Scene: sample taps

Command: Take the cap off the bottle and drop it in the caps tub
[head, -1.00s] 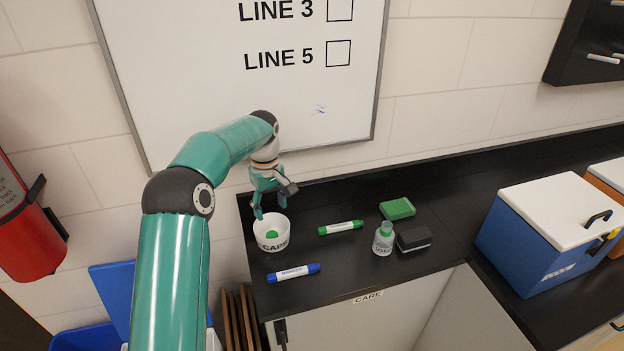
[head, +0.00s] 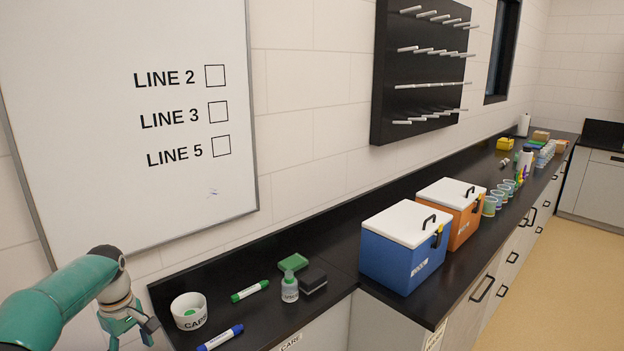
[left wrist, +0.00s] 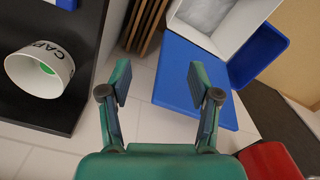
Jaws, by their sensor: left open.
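The white caps tub (head: 190,317), lettered "CAPS", stands at the counter's left end. A green cap (head: 190,312) lies inside it. The tub (left wrist: 22,78) and the cap (left wrist: 46,67) also show at the left of the left wrist view. The small clear bottle (head: 289,292) stands upright to the right of the tub. It has a green ring at its neck and a pale, clear-looking top with no cap visible. My left gripper (head: 130,338) is open and empty, left of the tub and clear of the counter; in the left wrist view the fingers (left wrist: 159,85) are apart. My right gripper is out of view.
A green marker (head: 250,291), blue marker (head: 220,338), green block (head: 292,263) and dark eraser (head: 312,280) lie around the bottle. Blue (head: 400,262) and orange (head: 462,228) cooler boxes stand right. A whiteboard (head: 110,130) hangs behind. A blue bin (left wrist: 185,108) lies below the wrist.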

